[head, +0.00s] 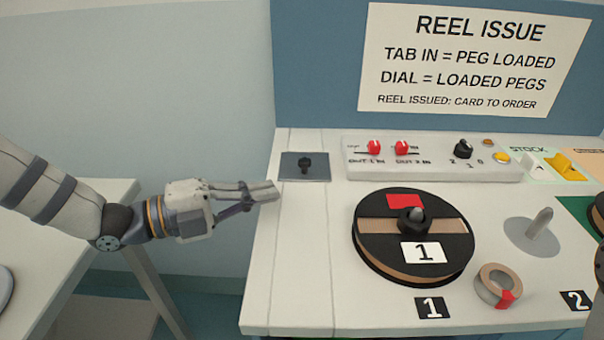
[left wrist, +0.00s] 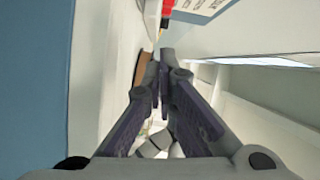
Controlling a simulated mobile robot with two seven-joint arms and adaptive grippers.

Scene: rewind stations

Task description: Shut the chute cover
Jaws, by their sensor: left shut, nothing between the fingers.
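A flat grey square plate (head: 292,172) with a black knob (head: 305,165) lies at the back left corner of the white bench; it looks like the chute cover, though no label shows on it. I cannot tell whether it sits open or shut. My left gripper (head: 274,191) is just left of and nearer than the plate, by the bench's left edge, and does not touch the knob. Its fingers are shut and empty, pointing right; they also show in the left wrist view (left wrist: 165,62).
A black reel (head: 447,222) marked 1 lies on the bench (head: 290,290). Behind it stands a control panel (head: 430,172) with red levers. A tape roll (head: 488,286) and an empty peg (head: 541,222) are further right. The bench's left strip is clear.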

